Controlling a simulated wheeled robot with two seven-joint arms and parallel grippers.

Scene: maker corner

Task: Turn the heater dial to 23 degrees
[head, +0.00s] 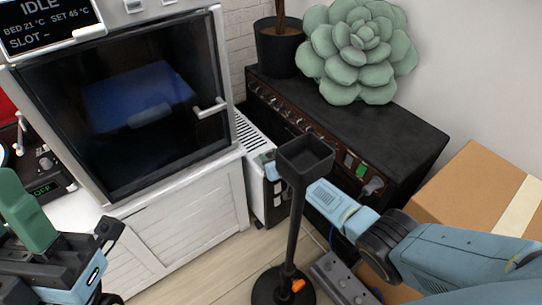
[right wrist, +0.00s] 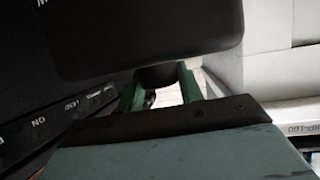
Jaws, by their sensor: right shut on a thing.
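The white heater (head: 262,172) stands on the floor between the white cabinet and the black amplifier, with a slotted top and a dark end panel. My right arm reaches in from the right, and its gripper (head: 332,203) is largely hidden behind a black tray on a post. In the right wrist view the green fingers of this gripper (right wrist: 160,92) stand either side of a dark round knob, the heater dial (right wrist: 157,75), and are shut on it. The dial's scale and reading are not visible. My left gripper (head: 62,235) is at the lower left, away from the heater; its jaw gap is unclear.
The black tray (head: 305,153) on its post stands just in front of the right gripper. The amplifier (head: 400,140) carries a succulent (head: 360,50) and a dark pot (head: 279,45). A cardboard box (head: 470,190) is at the right. A grey power strip (head: 340,280) lies low in front.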

